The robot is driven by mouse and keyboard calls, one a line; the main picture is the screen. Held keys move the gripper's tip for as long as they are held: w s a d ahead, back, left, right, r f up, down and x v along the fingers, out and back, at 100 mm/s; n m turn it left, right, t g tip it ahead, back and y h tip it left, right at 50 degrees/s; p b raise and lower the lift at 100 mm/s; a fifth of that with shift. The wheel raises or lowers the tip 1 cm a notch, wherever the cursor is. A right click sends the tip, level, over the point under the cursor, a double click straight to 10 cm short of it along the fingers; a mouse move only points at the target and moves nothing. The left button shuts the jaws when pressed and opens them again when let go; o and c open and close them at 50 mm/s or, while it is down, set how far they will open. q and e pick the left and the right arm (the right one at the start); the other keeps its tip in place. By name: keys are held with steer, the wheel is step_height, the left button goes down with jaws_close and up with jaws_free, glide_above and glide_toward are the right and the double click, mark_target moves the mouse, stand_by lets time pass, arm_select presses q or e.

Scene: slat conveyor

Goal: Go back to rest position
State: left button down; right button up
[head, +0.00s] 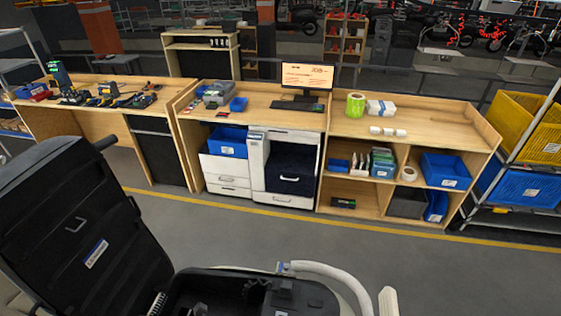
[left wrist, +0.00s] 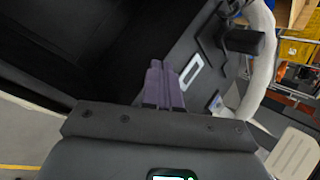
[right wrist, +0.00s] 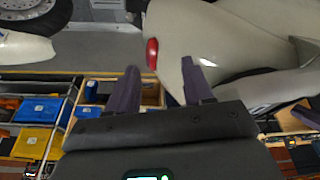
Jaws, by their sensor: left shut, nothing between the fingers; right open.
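My left gripper (left wrist: 157,65) shows in the left wrist view with its purple fingers together and nothing between them. Dark surfaces, which look like part of the scooter, lie beyond its fingertips. My right gripper (right wrist: 160,70) shows in the right wrist view with its fingers apart and nothing between them. A pale scooter body with a red lamp (right wrist: 152,54) is beyond its fingers. Neither gripper shows in the head view. There, a black raised seat or lid (head: 85,220) stands at the left beside an open dark compartment (head: 250,295).
A white curved rail (head: 335,272) runs beside the compartment. Wooden workbenches (head: 420,122) with a monitor (head: 307,76), bins and tools stand across the back. A rack with yellow (head: 528,125) and blue crates is at the right. The grey floor (head: 410,265) between is clear.

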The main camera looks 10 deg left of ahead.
arm_select(q)
steer(key=d+r+n, duration=0.1)
steer(key=n, duration=0.1)
steer(key=s+d+r+n+t, duration=0.1)
steer(key=n, duration=0.2)
steer(key=s+d+r+n, duration=0.1)
steer(key=n, duration=0.1)
steer(key=shift+d+t, duration=0.2)
steer(key=shift+t, duration=0.1)
steer(key=n, duration=0.1)
steer(key=a+n, duration=0.1)
steer(key=n, duration=0.1)
steer(key=s+n, duration=0.1)
steer(key=shift+a+r+n+y, duration=0.15)
steer(key=shift+r+n+y, duration=0.15)
steer(key=shift+r+y, duration=0.1)
steer(key=s+a+f+n+g+y, duration=0.3)
steer(key=s+a+n, duration=0.8)
steer(key=n, duration=0.4)
steer(key=shift+s+a+g, duration=0.25)
steer(key=shift+a+g, duration=0.15)
steer(key=shift+a, duration=0.15)
